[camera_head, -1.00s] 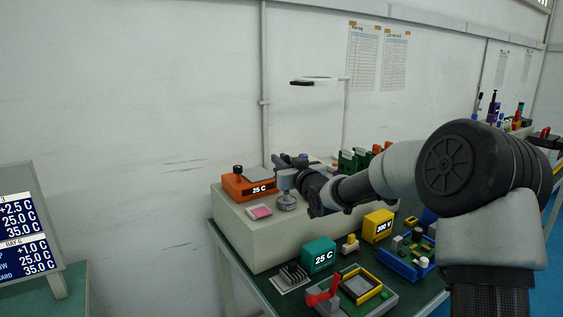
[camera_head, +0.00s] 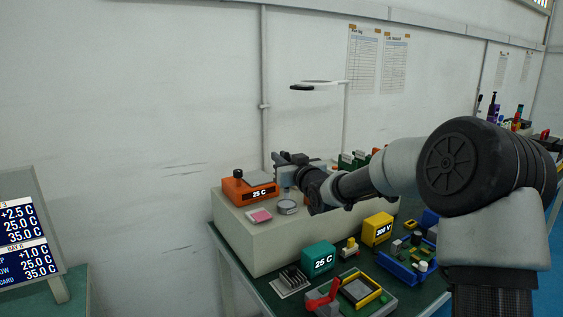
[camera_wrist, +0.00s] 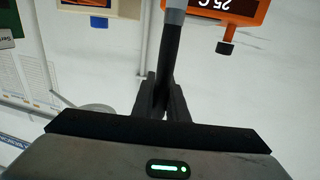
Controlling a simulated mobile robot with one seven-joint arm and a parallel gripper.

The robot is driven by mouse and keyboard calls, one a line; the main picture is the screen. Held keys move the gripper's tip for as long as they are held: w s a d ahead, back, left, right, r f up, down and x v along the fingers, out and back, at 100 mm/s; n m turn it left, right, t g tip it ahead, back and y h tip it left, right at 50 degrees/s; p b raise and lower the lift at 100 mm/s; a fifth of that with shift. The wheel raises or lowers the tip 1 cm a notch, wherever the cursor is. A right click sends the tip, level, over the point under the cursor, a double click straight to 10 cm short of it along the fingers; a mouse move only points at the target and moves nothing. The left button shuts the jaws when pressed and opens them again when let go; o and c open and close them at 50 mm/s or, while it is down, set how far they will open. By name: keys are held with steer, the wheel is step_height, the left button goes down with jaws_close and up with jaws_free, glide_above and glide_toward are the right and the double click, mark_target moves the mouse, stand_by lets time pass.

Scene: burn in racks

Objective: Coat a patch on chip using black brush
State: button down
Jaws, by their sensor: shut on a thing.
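My gripper (camera_wrist: 160,98) is shut on the dark handle of the black brush (camera_wrist: 171,60) in the wrist view. The brush's grey collar (camera_wrist: 175,14) reaches the top edge, and its tip is out of that view. In the head view my gripper (camera_head: 287,160) is above the beige block, over a round grey dish (camera_head: 287,207). I cannot single out the chip. A grey fixture with a yellow-framed dark square (camera_head: 361,290) and a red lever stands at the front of the table.
An orange "25 C" unit (camera_head: 250,190) and a pink pad (camera_head: 259,216) sit on the beige block (camera_head: 260,247). Teal (camera_head: 318,260) and yellow (camera_head: 377,229) blocks and a blue tray (camera_head: 405,265) stand in front. A lamp (camera_head: 316,84) overhangs the block.

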step_height(320, 180, up, 5)
steer(key=shift+f+p, duration=0.15)
steer(key=shift+p, duration=0.95)
